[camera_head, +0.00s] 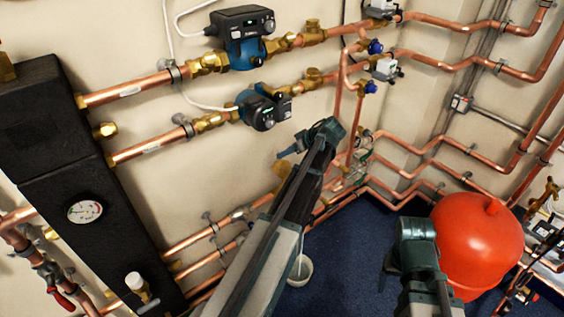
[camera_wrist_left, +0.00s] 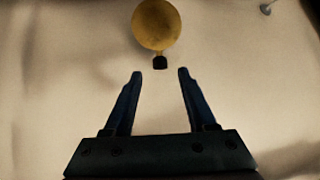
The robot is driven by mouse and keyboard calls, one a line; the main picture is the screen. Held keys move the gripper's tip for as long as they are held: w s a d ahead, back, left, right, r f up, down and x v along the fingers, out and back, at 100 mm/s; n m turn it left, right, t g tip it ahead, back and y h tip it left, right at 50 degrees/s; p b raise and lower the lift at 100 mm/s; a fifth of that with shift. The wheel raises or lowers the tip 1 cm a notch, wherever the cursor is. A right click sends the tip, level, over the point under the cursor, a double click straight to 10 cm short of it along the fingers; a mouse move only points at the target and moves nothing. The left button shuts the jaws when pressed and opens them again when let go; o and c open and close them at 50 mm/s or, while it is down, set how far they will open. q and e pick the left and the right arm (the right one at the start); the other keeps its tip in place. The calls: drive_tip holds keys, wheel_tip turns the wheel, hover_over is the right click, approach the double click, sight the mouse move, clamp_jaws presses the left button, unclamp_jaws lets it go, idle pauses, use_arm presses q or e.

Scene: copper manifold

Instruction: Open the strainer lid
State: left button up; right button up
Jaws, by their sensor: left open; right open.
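My left gripper (camera_head: 284,153) is in front of the wall pipes in the head view, its fingers pointing left. In the left wrist view its two fingers (camera_wrist_left: 158,75) are spread with nothing between them. A round brass part (camera_wrist_left: 157,24) with a small black piece (camera_wrist_left: 160,62) below it lies beyond the fingertips, apart from them. In the head view a brass fitting (camera_head: 281,169) shows just below the left fingers, partly behind my arm. I cannot tell which brass part is the strainer lid. My right gripper (camera_head: 389,266) is low, left of the red tank, its fingers barely visible.
Copper pipes with pumps (camera_head: 242,36) (camera_head: 265,107) run along the wall. A black insulated manifold (camera_head: 60,150) with a gauge (camera_head: 85,211) stands at left. A red tank (camera_head: 477,240) stands at right. A white bowl (camera_head: 300,271) is on the blue floor (camera_head: 345,260).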

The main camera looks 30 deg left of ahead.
use_arm(q)
drive_tip(key=shift+b+x, duration=0.95)
drive_tip(key=shift+x, duration=1.05)
clamp_jaws()
